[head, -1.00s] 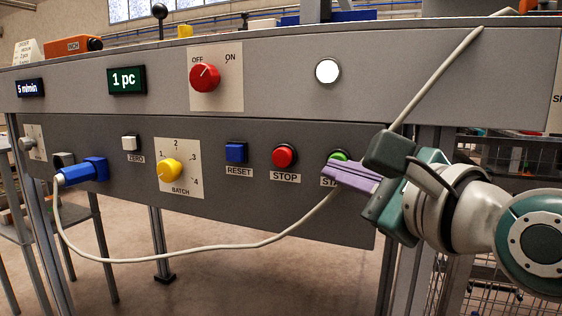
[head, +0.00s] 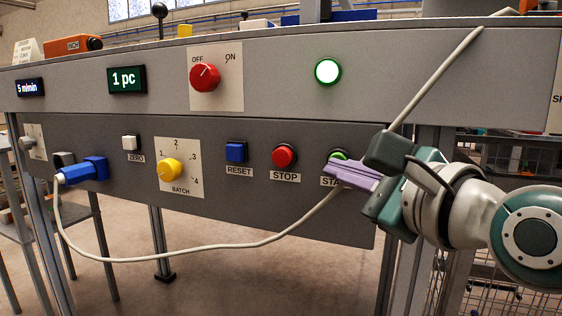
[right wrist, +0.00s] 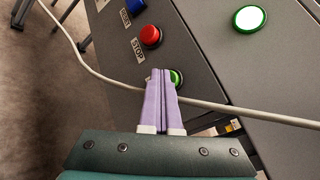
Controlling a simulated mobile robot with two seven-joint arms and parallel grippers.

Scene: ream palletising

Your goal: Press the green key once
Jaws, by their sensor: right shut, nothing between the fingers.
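The green key (head: 338,155) sits above the START label at the right end of the lower panel, partly hidden by my right gripper. It also shows in the right wrist view (right wrist: 176,77), just beyond the fingertips. My right gripper (head: 334,168) is shut and empty, its lilac fingers pointing at the green key. In the right wrist view the fingertips (right wrist: 161,74) overlap the key's left edge; I cannot tell whether they touch it. A round lamp (head: 328,72) on the upper panel is lit green-white. My left gripper is not in view.
The red STOP key (head: 284,156) and blue RESET key (head: 236,152) are left of the green key. A yellow BATCH knob (head: 170,170) and red OFF/ON knob (head: 205,77) are farther left. A pale cable (head: 250,246) hangs across and passes behind my right gripper.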

